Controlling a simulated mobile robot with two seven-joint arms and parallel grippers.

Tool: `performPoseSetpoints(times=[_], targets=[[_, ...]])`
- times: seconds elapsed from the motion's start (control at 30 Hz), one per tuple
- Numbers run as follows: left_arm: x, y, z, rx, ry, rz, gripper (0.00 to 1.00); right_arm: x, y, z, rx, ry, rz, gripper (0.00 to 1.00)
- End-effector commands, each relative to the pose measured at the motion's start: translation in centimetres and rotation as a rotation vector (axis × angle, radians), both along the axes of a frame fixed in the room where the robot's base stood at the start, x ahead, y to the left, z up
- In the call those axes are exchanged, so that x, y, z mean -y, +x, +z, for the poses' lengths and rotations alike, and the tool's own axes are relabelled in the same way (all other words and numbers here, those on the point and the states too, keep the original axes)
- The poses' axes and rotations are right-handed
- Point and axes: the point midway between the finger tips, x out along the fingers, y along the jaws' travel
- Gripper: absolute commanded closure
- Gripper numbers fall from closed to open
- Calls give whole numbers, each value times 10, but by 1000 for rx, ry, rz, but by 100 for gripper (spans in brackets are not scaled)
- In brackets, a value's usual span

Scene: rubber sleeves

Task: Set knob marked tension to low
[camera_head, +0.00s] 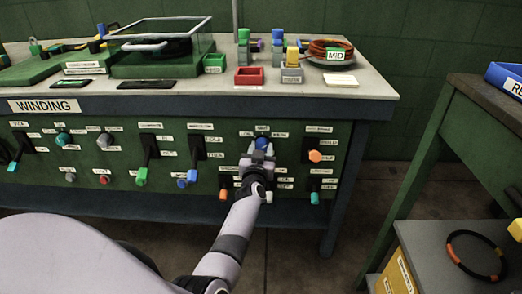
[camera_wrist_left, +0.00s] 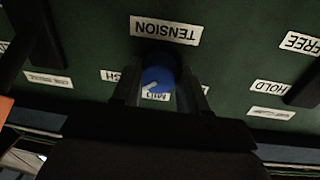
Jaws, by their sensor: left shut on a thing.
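The blue tension knob (camera_head: 262,143) is on the green front panel of the bench. In the left wrist view the same knob (camera_wrist_left: 158,77) lies beside an upside-down TENSION label (camera_wrist_left: 165,30). Its white mark points to the lower left in that view, close to the MID label (camera_wrist_left: 156,95). Another label (camera_wrist_left: 112,76) to the left is partly hidden by a finger. My left gripper (camera_head: 258,155) is shut on the knob, one finger on each side; it also shows in the left wrist view (camera_wrist_left: 160,98). No LOW label is readable. My right gripper is not in view.
Blue (camera_head: 187,180) and green (camera_head: 142,177) lever handles are to the left. The WINDING bench top (camera_head: 215,92) overhangs the panel. A second bench (camera_head: 462,110) stands at the right.

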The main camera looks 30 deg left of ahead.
Motion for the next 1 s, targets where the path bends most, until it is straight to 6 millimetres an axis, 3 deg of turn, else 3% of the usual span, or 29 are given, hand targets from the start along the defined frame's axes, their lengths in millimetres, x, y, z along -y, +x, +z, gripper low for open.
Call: performPoseSetpoints(times=[0.27, 1.0], targets=[[0, 0, -1, 80, -130, -1, 87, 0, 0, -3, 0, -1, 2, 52], [2, 2, -2, 444, -723, -2, 87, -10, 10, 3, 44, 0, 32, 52]])
